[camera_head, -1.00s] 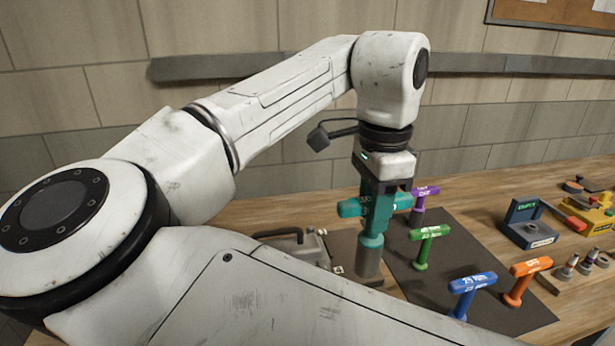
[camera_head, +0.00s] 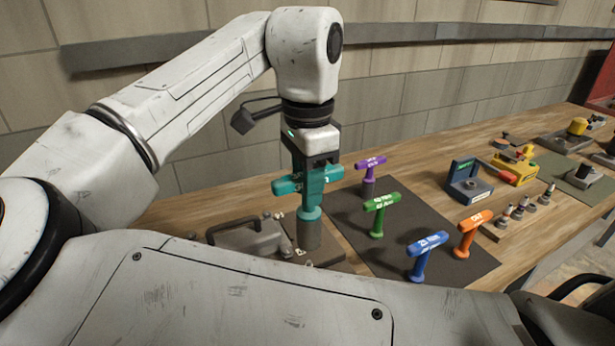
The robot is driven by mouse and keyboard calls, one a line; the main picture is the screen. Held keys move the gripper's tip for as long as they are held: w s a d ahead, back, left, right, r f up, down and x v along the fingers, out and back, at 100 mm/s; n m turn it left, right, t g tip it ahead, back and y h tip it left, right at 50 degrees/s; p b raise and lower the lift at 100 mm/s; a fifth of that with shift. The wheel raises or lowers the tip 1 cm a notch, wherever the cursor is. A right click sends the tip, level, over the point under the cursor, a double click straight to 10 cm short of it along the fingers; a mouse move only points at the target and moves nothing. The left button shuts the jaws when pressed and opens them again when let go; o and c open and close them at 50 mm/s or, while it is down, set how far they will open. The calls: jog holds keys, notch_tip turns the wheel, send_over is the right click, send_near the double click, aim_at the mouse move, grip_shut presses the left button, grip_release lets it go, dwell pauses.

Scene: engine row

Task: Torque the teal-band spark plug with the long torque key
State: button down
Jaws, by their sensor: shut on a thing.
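My gripper (camera_head: 316,163) is shut on the teal T-handled torque key (camera_head: 311,204) and holds it upright. The key's grey socket end (camera_head: 309,236) points down over the right end of a grey engine part (camera_head: 250,240) on the bench. The socket appears to reach down to that part, but I cannot tell whether it touches. No spark plug with a teal band shows; anything under the socket is hidden by it. My own arm covers the front of the engine part.
A dark mat (camera_head: 345,212) right of the key holds purple (camera_head: 370,163), green (camera_head: 381,204), blue (camera_head: 427,243) and orange (camera_head: 472,222) T-handled keys. Farther right are a blue fixture (camera_head: 469,183), a yellow device (camera_head: 515,168) and a small rack with metal pieces (camera_head: 507,226).

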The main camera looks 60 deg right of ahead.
aim_at(310, 241)
jog(key=shift+f+b, duration=2.65)
jog(key=shift+f, duration=3.5)
jog(key=shift+s+a+p, duration=0.15)
jog(key=shift+s+p, duration=0.1)
jog(key=shift+p, duration=0.1)
jog(key=shift+w, duration=0.2)
